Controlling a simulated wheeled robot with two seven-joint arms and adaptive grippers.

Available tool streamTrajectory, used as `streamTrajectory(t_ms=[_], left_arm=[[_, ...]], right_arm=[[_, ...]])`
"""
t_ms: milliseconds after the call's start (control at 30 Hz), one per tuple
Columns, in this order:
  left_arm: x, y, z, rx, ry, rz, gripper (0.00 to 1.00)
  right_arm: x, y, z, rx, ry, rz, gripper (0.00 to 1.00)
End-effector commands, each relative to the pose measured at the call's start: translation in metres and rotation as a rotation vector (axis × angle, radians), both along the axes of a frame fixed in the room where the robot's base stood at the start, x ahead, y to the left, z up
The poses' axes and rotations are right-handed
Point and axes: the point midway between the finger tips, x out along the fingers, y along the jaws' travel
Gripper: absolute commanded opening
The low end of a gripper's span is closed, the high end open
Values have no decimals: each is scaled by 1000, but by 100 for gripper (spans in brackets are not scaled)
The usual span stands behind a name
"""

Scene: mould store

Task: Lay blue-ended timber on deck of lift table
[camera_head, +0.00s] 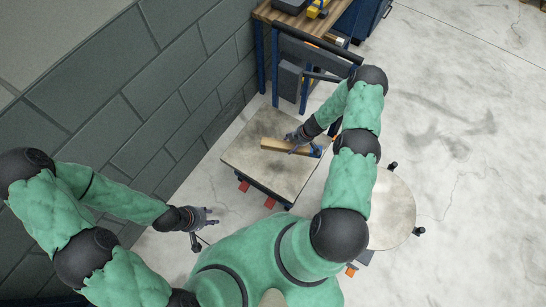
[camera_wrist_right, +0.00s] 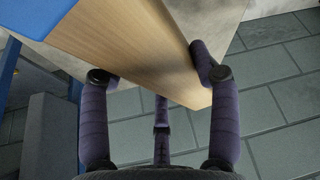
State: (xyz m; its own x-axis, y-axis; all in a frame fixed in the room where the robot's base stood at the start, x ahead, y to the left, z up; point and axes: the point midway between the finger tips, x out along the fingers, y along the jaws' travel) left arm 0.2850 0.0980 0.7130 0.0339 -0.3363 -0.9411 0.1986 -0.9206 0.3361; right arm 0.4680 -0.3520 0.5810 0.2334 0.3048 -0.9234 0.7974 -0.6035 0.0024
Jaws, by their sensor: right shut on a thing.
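The blue-ended timber (camera_head: 275,145) is a pale wooden bar, held lengthwise over the deck of the lift table (camera_head: 244,157) in the head view. Its blue end (camera_head: 316,150) points right. My right gripper (camera_head: 297,142) is shut on the timber near its middle. In the right wrist view, the timber (camera_wrist_right: 135,45) lies between the fingers of my right gripper (camera_wrist_right: 160,85), with blue (camera_wrist_right: 35,15) at top left. I cannot tell whether the timber touches the deck. My left gripper (camera_head: 207,217) is empty, low at the left, off the deck; its fingers look apart.
A wooden-topped bench (camera_head: 285,22) with blue legs and a yellow item stands behind the deck. A grey block wall (camera_head: 150,90) runs along the left. A round pale top (camera_head: 393,212) is at right; open floor lies beyond.

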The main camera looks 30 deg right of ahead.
Motion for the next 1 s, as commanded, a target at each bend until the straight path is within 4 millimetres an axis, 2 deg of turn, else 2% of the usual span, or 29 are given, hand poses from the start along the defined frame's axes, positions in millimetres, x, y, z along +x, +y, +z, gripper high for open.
streamTrajectory(t_ms=[100,400,800,1000], left_arm=[[0,0,-11,0,0,0,40],[1,0,-37,0,-1,0,40],[1,0,-81,0,-1,0,40],[1,0,-87,0,-1,0,40]], right_arm=[[3,17,-10,1,-2,1,15],[7,48,-27,0,0,0,15],[11,78,-65,0,-2,1,15],[13,86,-72,-1,-3,0,15]])
